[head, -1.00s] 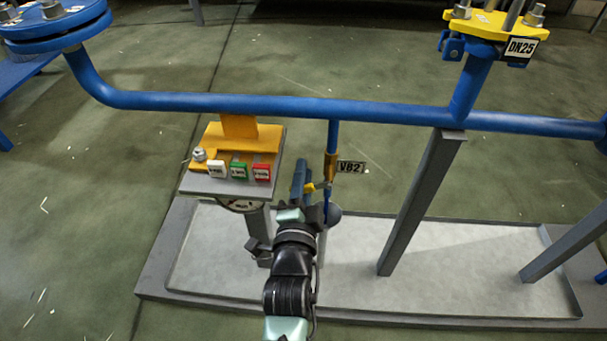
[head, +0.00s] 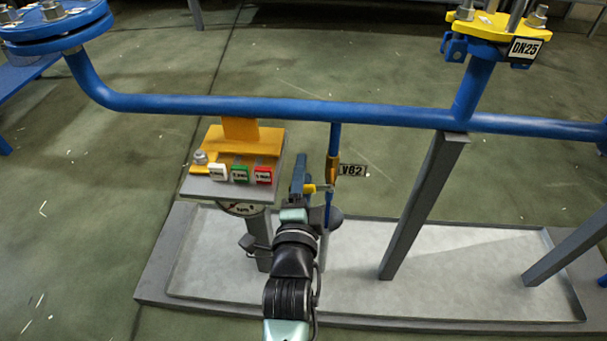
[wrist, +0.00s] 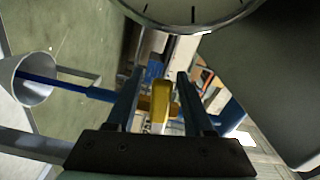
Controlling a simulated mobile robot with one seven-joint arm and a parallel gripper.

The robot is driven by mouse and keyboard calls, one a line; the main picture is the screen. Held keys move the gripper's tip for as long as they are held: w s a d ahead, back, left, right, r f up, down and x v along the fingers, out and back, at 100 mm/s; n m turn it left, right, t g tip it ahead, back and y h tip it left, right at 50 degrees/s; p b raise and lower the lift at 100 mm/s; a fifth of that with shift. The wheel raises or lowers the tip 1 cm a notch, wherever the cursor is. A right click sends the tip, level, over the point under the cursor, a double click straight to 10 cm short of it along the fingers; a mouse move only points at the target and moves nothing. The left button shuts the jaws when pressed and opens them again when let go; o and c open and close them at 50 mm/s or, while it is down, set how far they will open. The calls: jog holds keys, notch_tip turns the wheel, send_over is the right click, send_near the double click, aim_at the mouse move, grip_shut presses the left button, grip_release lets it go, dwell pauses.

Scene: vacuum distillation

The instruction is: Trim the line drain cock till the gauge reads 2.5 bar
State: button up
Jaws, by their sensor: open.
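The line drain cock (head: 333,168) is a brass-coloured valve on a thin blue pipe dropping from the main blue line. A tag (head: 352,170) hangs beside it. Its yellow lever (head: 318,188) sticks out to the left; the lever also shows in the wrist view (wrist: 160,100). My gripper (wrist: 160,74) is open, with one finger on each side of the lever; I cannot tell whether either finger touches it. The gauge (head: 243,208) sits below the labelled panel, mostly hidden by it. Its rim and a few marks show at the top of the wrist view (wrist: 195,12); no needle shows.
A funnel (wrist: 35,80) stands under the drain pipe, at the left in the wrist view. The main blue pipe (head: 270,107) crosses above my gripper. The panel (head: 232,188) is close on the left, and a grey post (head: 425,205) stands to the right.

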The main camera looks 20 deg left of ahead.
jog(key=shift+s, duration=0.1)
jog(key=p+v, duration=0.6)
jog(key=v, duration=0.6)
jog(key=shift+s, duration=0.4)
jog(key=shift+d+r, duration=0.1)
jog(key=shift+d, duration=0.05)
jog(key=w+d+r+n+t+p, duration=0.2)
jog(key=w+r, duration=0.1)
jog(key=r, duration=0.9)
jog(key=w+d+r+n+t+h+p, duration=0.1)
jog(key=w+d+r+n+p, duration=0.15)
jog(key=r, duration=1.05)
jog(key=w+d+r+n+t+p, duration=0.1)
jog(key=w+r+n+t+p, duration=0.15)
jog(key=r, duration=0.95)
jog(key=s+d+r+n+t+h+p, duration=0.1)
jog(key=s+d+r+n+t+p, duration=0.15)
jog(key=r, duration=0.75)
jog(key=s+d+r+n+t+h+p, duration=0.15)
jog(key=s+r, duration=0.25)
jog(key=r, duration=0.6)
jog(key=s+d+r+n+t+h+p, duration=0.1)
jog(key=s+d+r+n+h+p, duration=0.2)
jog(key=r, duration=0.7)
notch_tip(320, 180, up, 37)
jog(key=m+y+p, duration=0.1)
jog(key=p, duration=3.5)
jog(key=shift+s, duration=0.25)
jog(key=shift+g+y, duration=0.25)
